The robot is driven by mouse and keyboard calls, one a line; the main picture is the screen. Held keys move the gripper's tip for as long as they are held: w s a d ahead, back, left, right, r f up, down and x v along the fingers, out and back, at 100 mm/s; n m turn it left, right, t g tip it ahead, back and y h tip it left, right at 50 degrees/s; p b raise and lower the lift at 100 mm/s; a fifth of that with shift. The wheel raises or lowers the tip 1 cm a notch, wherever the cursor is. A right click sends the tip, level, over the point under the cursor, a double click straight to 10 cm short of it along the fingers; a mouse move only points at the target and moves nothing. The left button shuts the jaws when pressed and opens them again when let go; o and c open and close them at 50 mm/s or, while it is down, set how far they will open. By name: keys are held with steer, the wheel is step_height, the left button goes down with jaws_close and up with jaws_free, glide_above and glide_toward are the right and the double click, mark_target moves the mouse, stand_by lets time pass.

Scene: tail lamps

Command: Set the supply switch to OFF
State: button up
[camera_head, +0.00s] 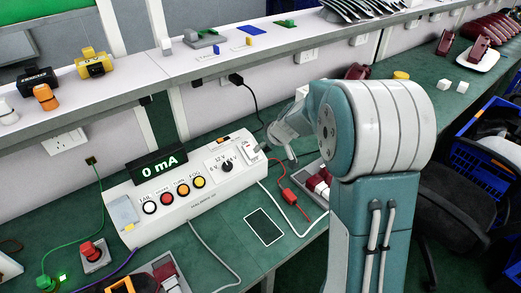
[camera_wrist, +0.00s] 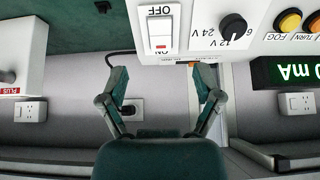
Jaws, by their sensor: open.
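The supply switch (camera_wrist: 160,32) is a white rocker with a small red mark, labelled OFF at one end and ON at the other, at the top of the wrist view. I cannot tell for sure which end is pressed. It sits on the white test box (camera_head: 200,205), near the box's right end, where it is small in the head view (camera_head: 253,158). My gripper (camera_wrist: 163,85) is open and empty, its two fingers spread apart below the switch in the wrist view. In the head view my gripper (camera_head: 277,143) is close to the box's right end.
A black dial (camera_wrist: 233,27) sits beside the switch. The box also carries coloured buttons (camera_head: 183,189) and a display (camera_head: 158,165) reading 0 mA. A shelf (camera_head: 205,68) runs behind.

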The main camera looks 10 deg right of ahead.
mark_target(254, 157)
steer(key=shift+s+d+r, duration=0.15)
steer(key=shift+s+r, duration=0.25)
steer(key=shift+r, duration=0.15)
steer(key=shift+r, duration=0.1)
steer(key=c, duration=0.5)
steer(key=shift+w+a+r, duration=0.15)
steer(key=shift+a+r, duration=0.05)
steer(key=shift+r, duration=0.05)
steer(key=c, duration=0.5)
steer(key=shift+w+a+r+g, duration=0.1)
steer(key=shift+a+r+g, duration=0.05)
steer(key=shift+r+g, duration=0.3)
steer(key=shift+w+a+r+g, duration=0.1)
steer(key=shift+r+g, duration=0.15)
steer(key=shift+r, duration=0.3)
jaws_close()
steer(key=shift+g+h, duration=0.4)
steer(key=shift+h, duration=0.1)
steer(key=x, duration=1.2)
steer(key=shift+w+d+f, duration=0.1)
steer(key=shift+w+f, duration=0.2)
steer(key=shift+w, duration=0.05)
